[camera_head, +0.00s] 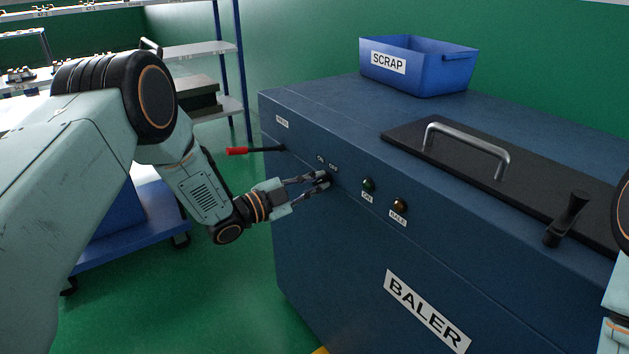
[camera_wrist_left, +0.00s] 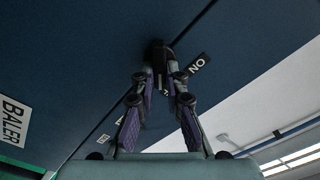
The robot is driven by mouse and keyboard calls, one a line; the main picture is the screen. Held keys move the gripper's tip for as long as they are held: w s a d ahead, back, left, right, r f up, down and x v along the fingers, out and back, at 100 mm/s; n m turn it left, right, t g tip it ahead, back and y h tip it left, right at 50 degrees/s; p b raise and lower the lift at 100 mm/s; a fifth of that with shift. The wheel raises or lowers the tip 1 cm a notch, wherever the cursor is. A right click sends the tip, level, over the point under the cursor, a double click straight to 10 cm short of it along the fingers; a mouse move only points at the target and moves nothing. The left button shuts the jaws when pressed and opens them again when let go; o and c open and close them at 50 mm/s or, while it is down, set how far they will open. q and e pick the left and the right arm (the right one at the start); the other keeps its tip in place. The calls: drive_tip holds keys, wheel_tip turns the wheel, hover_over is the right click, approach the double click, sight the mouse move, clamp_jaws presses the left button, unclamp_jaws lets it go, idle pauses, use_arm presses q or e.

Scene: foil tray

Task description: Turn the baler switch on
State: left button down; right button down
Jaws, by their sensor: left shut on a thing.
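The blue baler (camera_head: 330,255) stands in the middle and right of the head view, with a white BALER label on its front. Its small black switch (camera_head: 324,177) is on the front panel, below the ON and OFF labels. My left gripper (camera_head: 321,180) is at the switch with its fingers shut on it. In the left wrist view the switch (camera_wrist_left: 157,50) shows between and beyond the fingertips of the left gripper (camera_wrist_left: 162,75), near an ON label (camera_wrist_left: 197,65). The fingers partly hide the switch, so its exact angle is unclear. My right gripper is not in view.
A red-handled lever (camera_head: 238,151) sticks out to the left. A blue SCRAP bin (camera_head: 440,70) and a black lid with a metal handle (camera_head: 465,137) are on top.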

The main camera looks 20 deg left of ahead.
use_arm(q)
drive_tip(key=m, duration=0.4)
drive_tip(key=shift+f, duration=0.2)
drive_tip(key=shift+m+p, duration=0.4)
drive_tip(key=shift+m, duration=1.7)
drive_tip(key=c, duration=1.4)
unclamp_jaws()
drive_tip(key=shift+f, duration=0.1)
drive_tip(key=v, duration=1.2)
